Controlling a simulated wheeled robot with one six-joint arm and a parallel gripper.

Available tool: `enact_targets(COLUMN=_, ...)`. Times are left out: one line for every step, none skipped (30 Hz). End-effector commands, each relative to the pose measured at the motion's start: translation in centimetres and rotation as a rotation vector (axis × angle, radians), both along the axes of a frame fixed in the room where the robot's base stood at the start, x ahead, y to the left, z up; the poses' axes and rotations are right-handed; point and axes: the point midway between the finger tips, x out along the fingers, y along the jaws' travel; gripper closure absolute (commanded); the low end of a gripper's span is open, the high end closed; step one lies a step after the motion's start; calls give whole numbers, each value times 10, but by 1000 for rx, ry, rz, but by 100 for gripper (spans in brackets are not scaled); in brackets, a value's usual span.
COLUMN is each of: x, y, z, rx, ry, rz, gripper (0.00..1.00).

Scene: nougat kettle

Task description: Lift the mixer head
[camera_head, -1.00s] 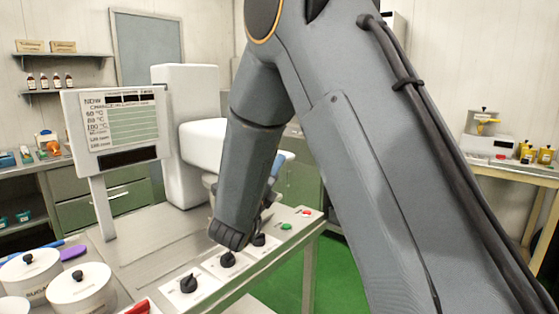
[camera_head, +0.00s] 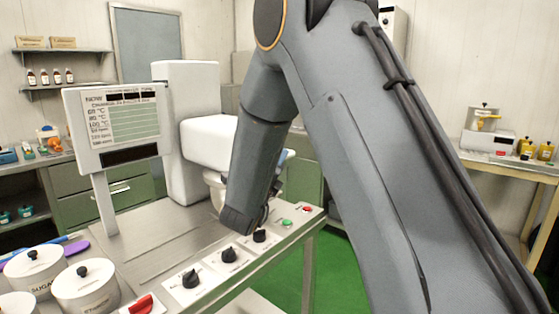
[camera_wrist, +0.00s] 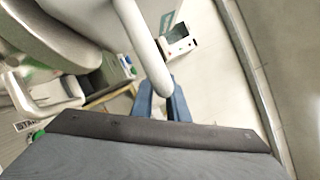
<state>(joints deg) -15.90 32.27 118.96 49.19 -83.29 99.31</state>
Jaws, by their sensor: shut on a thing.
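The white mixer stands on the steel bench; its head (camera_head: 208,138) juts to the right from the upright column (camera_head: 187,85). My arm covers the head's front end, and a pale bowl shows partly beneath it. In the wrist view my gripper (camera_wrist: 164,92) has blue fingers shut around the end of a pale rounded bar (camera_wrist: 140,35), apparently a handle of the mixer. A large rounded grey-white body (camera_wrist: 50,30) fills the upper left there.
Several black knobs (camera_head: 190,279) and a green button (camera_head: 286,223) line the bench's front edge. A display panel (camera_head: 122,130) stands left of the mixer. Lidded white pots (camera_head: 85,288) sit at the lower left. Green floor lies open to the right.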

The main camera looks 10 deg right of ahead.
Motion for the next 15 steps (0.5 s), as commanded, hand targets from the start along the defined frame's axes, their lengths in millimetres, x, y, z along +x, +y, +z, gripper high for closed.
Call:
enact_targets(x=0, y=0, z=0, rx=0, ry=0, rz=0, gripper=100)
enact_targets(x=0, y=0, z=1, rx=0, ry=0, rz=0, gripper=100)
enact_targets(x=0, y=0, z=3, rx=1, ry=-1, rz=0, gripper=100)
enact_targets(x=0, y=0, z=6, rx=0, ry=-2, rz=1, gripper=100)
enact_targets(x=0, y=0, z=9, rx=0, ry=-3, rz=0, gripper=100)
enact_targets(x=0, y=0, z=14, rx=1, ry=-4, rz=0, gripper=100)
enact_targets(x=0, y=0, z=19, rx=2, ry=-5, rz=0, gripper=100)
enact_targets(x=0, y=0, z=25, rx=2, ry=-7, rz=1, gripper=100)
enact_targets(x=0, y=0, z=34, rx=2, ry=-9, rz=0, gripper=100)
enact_targets(x=0, y=0, z=41, rx=2, ry=-9, rz=0, gripper=100)
enact_targets(x=0, y=0, z=48, rx=4, ry=-11, rz=1, gripper=100)
enact_targets(x=0, y=0, z=59, rx=2, ry=-11, rz=1, gripper=100)
enact_targets(x=0, y=1, z=67, rx=2, ry=-12, rz=1, gripper=100)
enact_targets(x=0, y=0, z=75, rx=3, ry=-12, rz=2, gripper=100)
enact_targets(x=0, y=0, z=85, rx=2, ry=-12, rz=1, gripper=100)
